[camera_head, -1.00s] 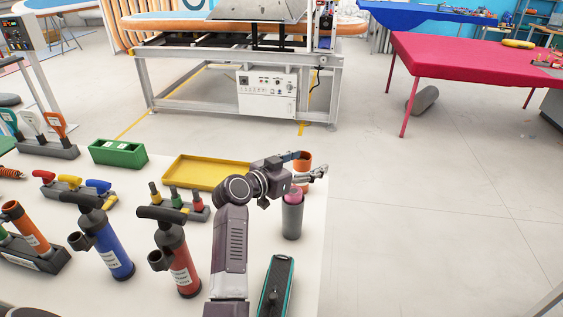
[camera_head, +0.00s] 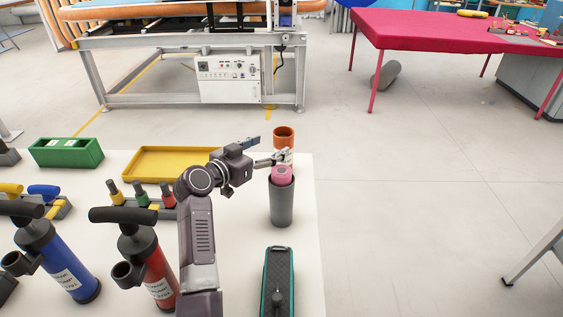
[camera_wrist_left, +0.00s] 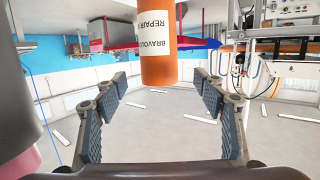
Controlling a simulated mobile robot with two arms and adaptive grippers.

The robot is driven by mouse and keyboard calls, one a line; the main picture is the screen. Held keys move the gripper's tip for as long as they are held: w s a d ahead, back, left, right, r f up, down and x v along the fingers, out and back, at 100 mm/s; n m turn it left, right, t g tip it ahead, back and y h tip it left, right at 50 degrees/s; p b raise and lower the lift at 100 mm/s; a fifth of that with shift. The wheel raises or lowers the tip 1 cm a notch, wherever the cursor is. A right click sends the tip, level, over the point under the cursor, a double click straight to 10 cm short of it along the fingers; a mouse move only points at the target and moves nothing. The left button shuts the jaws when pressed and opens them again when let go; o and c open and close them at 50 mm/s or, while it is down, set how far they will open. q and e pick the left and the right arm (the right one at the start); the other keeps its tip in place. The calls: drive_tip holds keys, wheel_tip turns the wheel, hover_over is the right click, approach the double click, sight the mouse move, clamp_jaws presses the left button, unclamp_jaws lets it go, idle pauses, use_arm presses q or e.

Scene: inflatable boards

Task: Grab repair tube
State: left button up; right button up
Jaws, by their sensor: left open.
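The repair tube is an orange cylinder (camera_head: 284,134) with a white label, upright near the table's far right corner. In the left wrist view the tube (camera_wrist_left: 158,62) hangs from the top edge, as that view is upside down, and its label reads "REPAIR". My left gripper (camera_head: 262,152) is just left of and in front of the tube, partly covering its lower part. In the wrist view its two fingers (camera_wrist_left: 160,108) are spread wide, with the tube lined up between them but beyond the tips. Nothing is held. My right gripper is out of view.
A dark grey cup (camera_head: 281,204) holding a pink roll stands just in front of the tube. A yellow tray (camera_head: 165,165) lies to the left. Red (camera_head: 158,272) and blue (camera_head: 62,270) pumps and a teal-black case (camera_head: 278,285) occupy the front. Right of the table is open floor.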

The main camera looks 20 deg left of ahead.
sight(278, 145)
use_arm(q)
drive_tip(key=shift+d+f+b, duration=0.15)
drive_tip(key=shift+f+b, duration=0.15)
drive_tip(key=shift+f, duration=0.25)
drive_tip(key=shift+x, duration=0.8)
drive_tip(key=shift+p+x, duration=0.4)
drive_tip(key=shift+x, duration=2.65)
drive_tip(key=c, duration=1.3)
drive_tip(key=shift+o, duration=0.2)
